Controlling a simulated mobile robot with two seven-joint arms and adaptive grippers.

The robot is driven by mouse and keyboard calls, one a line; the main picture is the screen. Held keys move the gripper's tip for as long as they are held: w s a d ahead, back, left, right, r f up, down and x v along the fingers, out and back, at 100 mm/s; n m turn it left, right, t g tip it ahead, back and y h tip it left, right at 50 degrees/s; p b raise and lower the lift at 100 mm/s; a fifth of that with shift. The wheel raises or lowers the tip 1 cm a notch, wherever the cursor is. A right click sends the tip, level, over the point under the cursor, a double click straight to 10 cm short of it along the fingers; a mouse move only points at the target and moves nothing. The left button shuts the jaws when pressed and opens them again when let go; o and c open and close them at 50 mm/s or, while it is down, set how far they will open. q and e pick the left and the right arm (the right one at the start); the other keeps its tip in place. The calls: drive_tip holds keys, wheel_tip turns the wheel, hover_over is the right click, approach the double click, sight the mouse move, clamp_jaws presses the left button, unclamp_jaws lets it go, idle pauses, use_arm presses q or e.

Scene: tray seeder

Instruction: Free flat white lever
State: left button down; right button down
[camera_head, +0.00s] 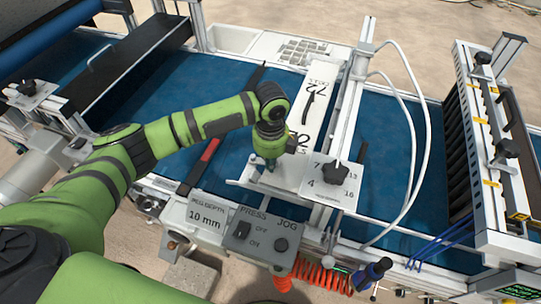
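My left gripper (270,165) points down at the middle of the machine, just left of the white number plate. Its fingertips are small and partly hidden, so I cannot tell whether they are open or shut. A flat white bar (250,186) lies just below and left of the fingertips; it may be the flat white lever. I cannot tell whether the gripper touches it. The number plate (343,197) with a black star knob (336,174) stands to the right. My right gripper is not in view.
A grey control box (208,216) with press and jog controls stands in front. A red-and-black tool (203,166) lies on the blue belt (170,122). White hoses (413,130) arch at right. An orange coiled hose (318,276) hangs at the front edge.

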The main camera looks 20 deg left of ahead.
use_arm(q)
drive_tip(key=shift+f, duration=0.5)
drive_tip(key=shift+w, duration=0.2)
